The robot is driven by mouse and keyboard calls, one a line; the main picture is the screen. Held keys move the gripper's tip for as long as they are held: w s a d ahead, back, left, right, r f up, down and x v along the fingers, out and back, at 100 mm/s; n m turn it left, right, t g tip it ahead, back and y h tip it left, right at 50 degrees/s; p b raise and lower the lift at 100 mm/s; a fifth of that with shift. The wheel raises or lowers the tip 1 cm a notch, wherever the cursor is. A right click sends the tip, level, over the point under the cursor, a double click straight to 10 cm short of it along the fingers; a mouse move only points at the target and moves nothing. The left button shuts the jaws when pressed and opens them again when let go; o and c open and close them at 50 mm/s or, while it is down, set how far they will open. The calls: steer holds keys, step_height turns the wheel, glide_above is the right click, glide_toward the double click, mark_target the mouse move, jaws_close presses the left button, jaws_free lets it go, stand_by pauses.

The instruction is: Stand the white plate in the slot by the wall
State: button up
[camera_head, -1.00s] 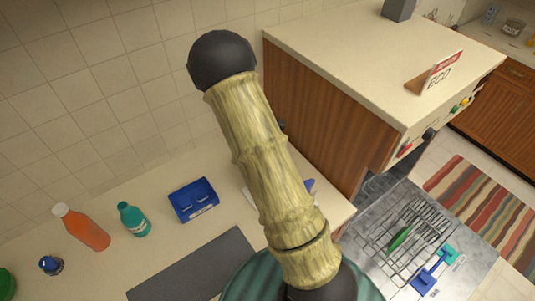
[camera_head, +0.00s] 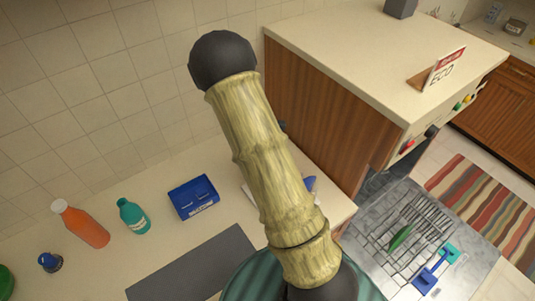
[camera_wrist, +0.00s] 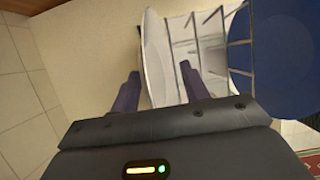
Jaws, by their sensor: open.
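The white plate (camera_wrist: 155,50) shows nearly edge-on in the wrist view, upright or slightly tilted, at the left side of a wire rack (camera_wrist: 203,45). My gripper (camera_wrist: 160,88) is open, with one dark finger on each side of the plate's near part. I cannot tell whether either finger touches it. The plate's lower edge and the slot under it are hidden, so I cannot tell how it is seated. In the head view my arm covers the gripper and most of the rack area.
A blue plate (camera_wrist: 268,50) stands at the rack's right side. A wooden-sided cabinet (camera_head: 320,110) rises close on the right.

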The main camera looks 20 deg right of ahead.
steer(key=shift+r, duration=0.1)
steer(key=b+v, duration=0.3)
steer(key=v, duration=1.4)
steer(key=shift+s, duration=0.15)
stand_by(0.4)
steer(key=s+a+f+m+t+y, duration=0.1)
steer(key=s+a+m+y, duration=0.1)
steer(key=s+m, duration=0.5)
steer(key=s+a+f+m+y, duration=0.2)
steer(key=s+m, duration=0.5)
steer(key=m, duration=0.6)
steer(key=shift+s+f+t+b, duration=0.25)
steer(key=shift+s+t+b, duration=0.05)
steer(key=shift+s+t, duration=0.1)
